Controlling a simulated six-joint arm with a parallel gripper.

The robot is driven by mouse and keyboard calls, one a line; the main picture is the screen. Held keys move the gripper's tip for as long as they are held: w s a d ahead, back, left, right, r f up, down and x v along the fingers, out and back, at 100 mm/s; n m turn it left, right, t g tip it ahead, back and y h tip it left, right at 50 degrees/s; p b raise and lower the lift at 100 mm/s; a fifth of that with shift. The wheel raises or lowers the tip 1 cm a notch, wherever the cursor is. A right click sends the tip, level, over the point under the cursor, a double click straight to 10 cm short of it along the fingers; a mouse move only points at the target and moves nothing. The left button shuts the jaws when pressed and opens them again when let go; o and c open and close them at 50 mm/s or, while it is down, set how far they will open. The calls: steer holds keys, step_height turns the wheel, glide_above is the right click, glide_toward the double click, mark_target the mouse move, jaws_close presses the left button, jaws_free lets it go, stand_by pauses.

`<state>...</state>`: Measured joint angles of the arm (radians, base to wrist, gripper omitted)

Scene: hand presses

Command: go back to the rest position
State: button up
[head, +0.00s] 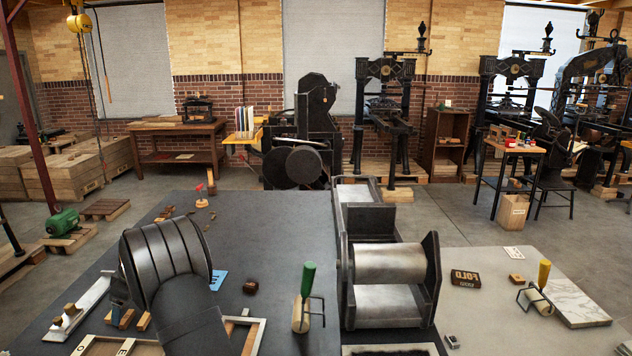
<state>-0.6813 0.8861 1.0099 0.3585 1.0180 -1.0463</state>
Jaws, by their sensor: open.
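My arm (168,262) rises large and dark at the lower left, over the dark table (270,225). A ribbed, rounded link bends over towards the lower middle. My gripper does not show; it is hidden behind the arm or outside the picture. No object can be seen held.
A roller press (390,265) stands right of centre. A green-handled roller (308,280) stands left of it. A yellow-handled roller (543,275) and marble slab (575,300) lie right. A wooden frame (100,345) and blue card (218,280) are near my arm. The table's back middle is clear.

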steer(key=shift+r, duration=0.5)
